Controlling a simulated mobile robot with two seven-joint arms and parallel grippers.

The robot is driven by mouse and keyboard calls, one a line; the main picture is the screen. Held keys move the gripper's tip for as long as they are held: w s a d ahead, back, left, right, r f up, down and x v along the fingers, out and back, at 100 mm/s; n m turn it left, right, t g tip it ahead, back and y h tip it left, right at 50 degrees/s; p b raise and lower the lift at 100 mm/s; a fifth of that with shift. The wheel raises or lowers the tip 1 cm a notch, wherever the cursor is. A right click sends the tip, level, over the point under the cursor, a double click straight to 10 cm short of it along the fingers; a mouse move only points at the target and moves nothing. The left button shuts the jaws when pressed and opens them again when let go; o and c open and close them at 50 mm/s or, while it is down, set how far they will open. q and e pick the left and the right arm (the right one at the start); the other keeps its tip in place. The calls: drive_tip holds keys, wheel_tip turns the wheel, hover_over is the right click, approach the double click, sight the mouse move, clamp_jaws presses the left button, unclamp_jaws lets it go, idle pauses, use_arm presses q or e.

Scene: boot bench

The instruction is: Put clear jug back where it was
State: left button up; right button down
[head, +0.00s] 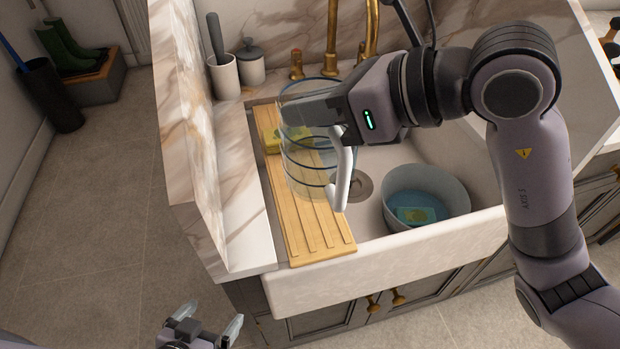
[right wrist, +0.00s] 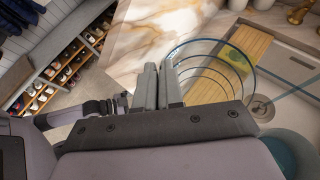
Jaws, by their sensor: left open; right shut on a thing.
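The clear jug (head: 303,168) has dark blue rings and a white handle (head: 343,180). My right gripper (head: 293,115) is shut on the jug's upper wall. The jug appears upright over the ribbed wooden board (head: 318,235) across the sink's left side; I cannot tell whether it touches the board. In the right wrist view, the jug (right wrist: 212,78) shows its open rim, with the gripper's fingers (right wrist: 160,82) at its left side. My left gripper (head: 207,328) is open and empty, low in the head view, away from the jug.
A yellow-green sponge (head: 292,140) shows through the jug at the board's far end. A grey basin (head: 426,194) with blue water stands in the sink (head: 388,262). Brass taps (head: 333,40) and two pots (head: 225,76) stand behind. The counter strip left of the board is clear.

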sight(313, 181)
wheel_tip(313, 181, down, 12)
drive_tip(key=shift+r+b, duration=0.15)
drive_tip(key=shift+b, duration=0.25)
drive_tip(key=c, duration=1.7)
unclamp_jaws()
drive_tip(key=o, duration=0.4)
drive_tip(key=shift+o, duration=0.2)
